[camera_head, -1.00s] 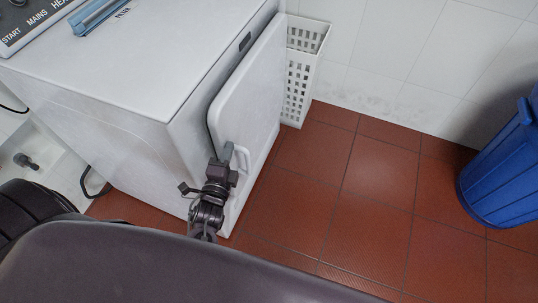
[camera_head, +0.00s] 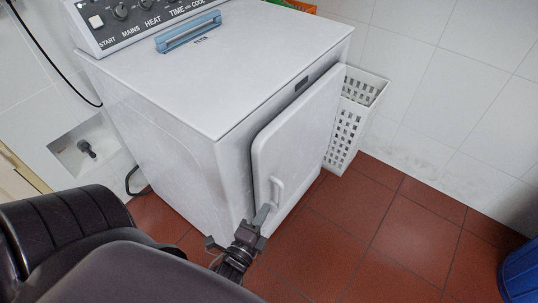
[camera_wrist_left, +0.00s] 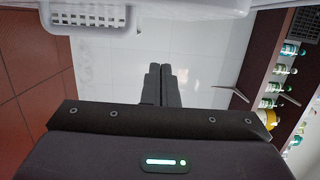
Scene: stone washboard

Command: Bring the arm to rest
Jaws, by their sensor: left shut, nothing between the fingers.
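My left gripper (camera_head: 262,214) is in front of the white dryer's door (camera_head: 300,140), close to the lower end of the door handle (camera_head: 277,190). In the left wrist view my left gripper (camera_wrist_left: 162,70) has its two fingers together with nothing between them. Whether it touches the handle is hard to tell in the head view. The door stands slightly ajar from the dryer body (camera_head: 190,130). My right gripper is not in view.
A white perforated basket (camera_head: 350,125) stands beside the dryer against the tiled wall. A blue bin (camera_head: 520,272) is at the lower right. Red floor tiles (camera_head: 370,220) are clear between them. Shelves with bottles (camera_wrist_left: 280,75) show in the left wrist view.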

